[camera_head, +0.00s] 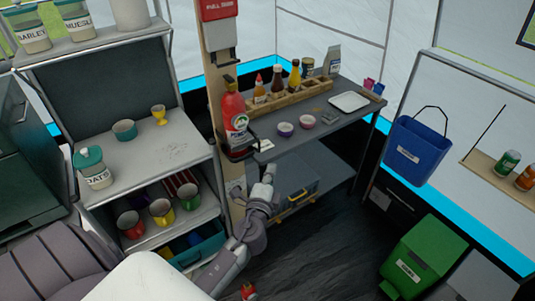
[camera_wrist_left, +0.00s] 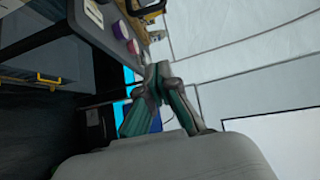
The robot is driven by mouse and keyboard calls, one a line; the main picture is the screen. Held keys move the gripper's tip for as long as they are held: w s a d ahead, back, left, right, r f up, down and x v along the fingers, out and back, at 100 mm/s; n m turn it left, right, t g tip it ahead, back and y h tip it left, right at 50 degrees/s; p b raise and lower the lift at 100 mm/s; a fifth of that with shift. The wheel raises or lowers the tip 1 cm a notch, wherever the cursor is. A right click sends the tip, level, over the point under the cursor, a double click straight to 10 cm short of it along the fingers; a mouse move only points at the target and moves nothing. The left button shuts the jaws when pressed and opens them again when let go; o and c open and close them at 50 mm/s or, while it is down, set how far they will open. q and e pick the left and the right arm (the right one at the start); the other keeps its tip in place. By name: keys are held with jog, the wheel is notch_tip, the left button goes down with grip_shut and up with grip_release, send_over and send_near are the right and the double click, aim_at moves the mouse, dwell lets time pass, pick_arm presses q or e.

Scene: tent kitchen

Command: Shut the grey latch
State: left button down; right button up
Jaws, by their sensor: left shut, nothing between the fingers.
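I cannot make out a grey latch for certain in either view. My left gripper (camera_head: 268,174) is in front of the wooden post, near the front edge of the grey table. Its fingers (camera_wrist_left: 155,84) are together and hold nothing. A blue-grey toolbox (camera_head: 297,181) with yellow parts sits on the shelf under the table, just right of the gripper. Its yellow part also shows at the left of the left wrist view (camera_wrist_left: 38,80). The gripper and arm hide part of the post and the area beside the toolbox. My right gripper is not in view.
A red fire extinguisher (camera_head: 233,117) hangs on the post above the gripper. The table (camera_head: 283,146) holds bowls, a tray and a bottle rack. A shelf unit (camera_head: 150,222) with mugs stands left. A blue bucket (camera_head: 417,150) and green bin (camera_head: 421,256) are right.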

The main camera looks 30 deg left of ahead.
pick_arm(q)
jog(key=w+a+p, duration=0.1)
jog(key=w+a, duration=0.3)
jog(key=a, duration=0.2)
jog(key=shift+w, duration=0.4)
jog(key=shift+d+f, duration=0.1)
jog(key=shift+w+a+n+g+y+b, duration=0.3)
jog(key=shift+w+a+n+g+y, duration=0.3)
jog(key=shift+y, duration=0.4)
jog(key=shift+s, duration=0.1)
